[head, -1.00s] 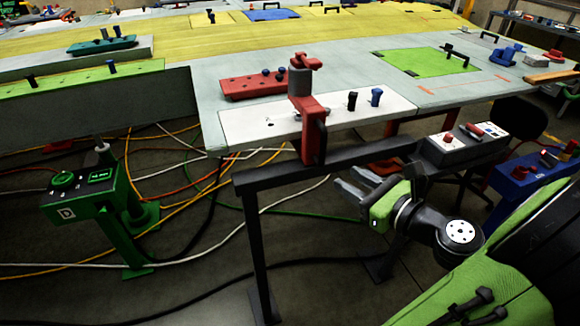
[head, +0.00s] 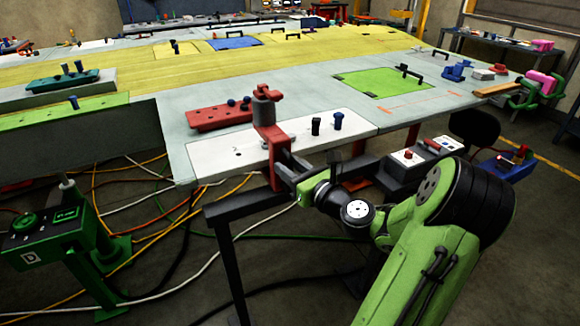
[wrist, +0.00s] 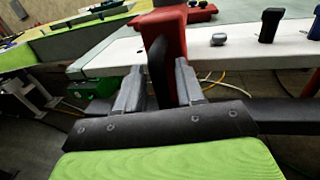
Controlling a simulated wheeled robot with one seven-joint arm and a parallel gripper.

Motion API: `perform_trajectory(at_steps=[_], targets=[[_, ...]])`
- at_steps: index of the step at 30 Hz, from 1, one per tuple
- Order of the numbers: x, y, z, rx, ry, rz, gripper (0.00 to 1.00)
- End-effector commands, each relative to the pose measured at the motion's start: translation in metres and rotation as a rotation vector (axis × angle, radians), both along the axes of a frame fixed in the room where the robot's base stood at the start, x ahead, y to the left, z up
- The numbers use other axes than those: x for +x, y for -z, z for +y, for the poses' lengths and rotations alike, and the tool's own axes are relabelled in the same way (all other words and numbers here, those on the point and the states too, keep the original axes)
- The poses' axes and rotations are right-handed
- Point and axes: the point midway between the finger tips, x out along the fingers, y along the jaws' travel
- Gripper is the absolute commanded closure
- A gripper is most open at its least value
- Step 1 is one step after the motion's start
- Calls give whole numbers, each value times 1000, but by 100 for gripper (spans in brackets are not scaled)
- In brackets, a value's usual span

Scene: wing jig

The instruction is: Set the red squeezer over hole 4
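The red squeezer (head: 272,142) is a C-shaped clamp with a grey upper part. It straddles the front edge of the white strip (head: 215,158), upright. My gripper (head: 286,168) is at its front, low, below the strip's top. In the wrist view, the squeezer's dark handle (wrist: 158,72) stands between my two fingers (wrist: 158,82), which look open with narrow gaps beside it. A small dark hole shows on the strip to the squeezer's left. A black peg (head: 316,126) and a blue peg (head: 338,121) stand to its right. Hole numbers cannot be read; the strip under the squeezer is hidden.
A dark stand rail (head: 235,208) runs below the strip, close under my gripper. A green pedestal (head: 45,228) stands at left, with cables on the floor. A grey box (head: 410,172) is at right.

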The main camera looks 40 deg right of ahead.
Motion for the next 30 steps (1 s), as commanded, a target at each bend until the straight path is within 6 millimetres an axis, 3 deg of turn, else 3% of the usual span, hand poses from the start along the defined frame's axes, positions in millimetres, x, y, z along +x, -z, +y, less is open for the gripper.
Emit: perform_trajectory(at_steps=[8,16,25,30], targets=[[4,0,-1,0,1,0,62],[4,0,-1,0,1,0,100],[3,-1,-2,0,1,0,100],[-3,-6,-28,5,9,0,100]])
